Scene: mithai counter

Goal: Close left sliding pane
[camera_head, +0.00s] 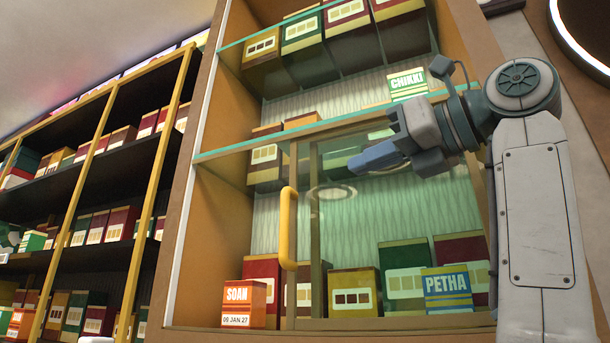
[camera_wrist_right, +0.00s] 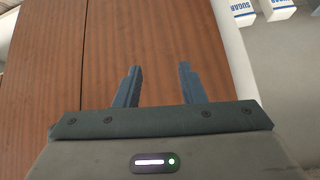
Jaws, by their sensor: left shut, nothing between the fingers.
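The glass sliding pane (camera_head: 302,190) stands in the lower bay of the wooden display cabinet, with a yellow vertical handle (camera_head: 288,228) on its left edge. The bay is open to the left of the handle, between the pane's edge and the cabinet's left side. My left gripper (camera_head: 362,161) is shut and empty, pointing left in front of the glass, to the right of the handle's top and apart from it. Whether it touches the glass cannot be told. My right gripper (camera_wrist_right: 158,85) is open and empty in the right wrist view, above a brown wooden surface.
An orange SOAN box (camera_head: 244,303) stands at the bay's lower left, and a blue PETHA box (camera_head: 447,289) at the lower right. A CHIKKI box (camera_head: 407,84) is on the shelf above. A dark shelf rack (camera_head: 130,160) stands left. SUGAR packs (camera_wrist_right: 279,8) show in the right wrist view.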

